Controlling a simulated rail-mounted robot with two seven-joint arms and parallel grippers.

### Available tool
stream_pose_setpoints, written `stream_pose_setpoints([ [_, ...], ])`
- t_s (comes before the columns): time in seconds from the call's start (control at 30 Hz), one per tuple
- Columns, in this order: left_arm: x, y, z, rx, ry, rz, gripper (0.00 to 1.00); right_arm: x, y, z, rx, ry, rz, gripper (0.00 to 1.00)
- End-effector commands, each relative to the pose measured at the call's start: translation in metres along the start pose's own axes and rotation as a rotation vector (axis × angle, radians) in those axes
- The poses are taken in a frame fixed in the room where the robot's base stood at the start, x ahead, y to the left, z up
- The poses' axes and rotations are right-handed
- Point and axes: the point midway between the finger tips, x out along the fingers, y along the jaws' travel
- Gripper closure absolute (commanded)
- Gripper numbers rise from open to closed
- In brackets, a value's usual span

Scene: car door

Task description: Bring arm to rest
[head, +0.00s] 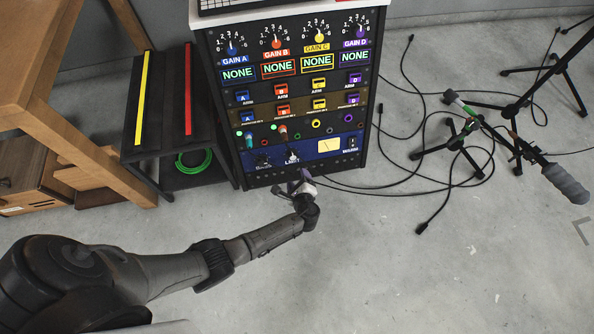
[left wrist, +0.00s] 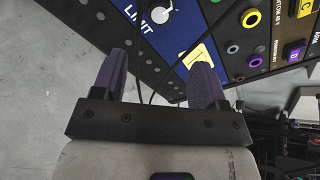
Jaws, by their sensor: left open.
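My left gripper (head: 304,178) is at the lower front of the audio rack (head: 370,110), close to the blue panel with the LIMIT knob (head: 292,155). In the left wrist view its two purple fingers (left wrist: 158,78) stand apart, with a thin dark cable passing behind the gap between them. No object is held between them. The LIMIT knob (left wrist: 160,10) and the pale yellow meter (left wrist: 197,55) lie beyond the fingers. Whether the fingertips touch the panel, I cannot tell. My right gripper is not in view.
A black shelf (head: 165,110) with a yellow strip and a red strip stands left of the rack, a green cable coil (head: 195,160) below. Cables (head: 410,185) and microphone stands (head: 520,110) occupy the right. The floor (head: 400,270) in front is clear.

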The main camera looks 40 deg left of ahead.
Motion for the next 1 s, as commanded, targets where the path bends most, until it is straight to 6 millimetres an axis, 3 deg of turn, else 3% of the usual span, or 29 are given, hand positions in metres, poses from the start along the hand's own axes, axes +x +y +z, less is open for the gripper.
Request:
stream_pose_setpoints([
  [0.2,-0.008,0.0,0.0,0.0,-0.001,0.0,0.33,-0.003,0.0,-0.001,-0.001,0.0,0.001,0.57],
  [0.77,-0.008,0.0,0.0,-0.001,-0.001,0.0,0.33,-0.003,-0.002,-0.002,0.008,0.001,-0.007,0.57],
  [0.93,-0.008,0.002,0.003,-0.076,-0.019,0.01,0.33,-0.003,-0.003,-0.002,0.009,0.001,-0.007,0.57],
  [1.0,-0.009,0.011,0.007,-0.163,-0.047,0.063,0.33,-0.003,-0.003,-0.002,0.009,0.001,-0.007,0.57],
])
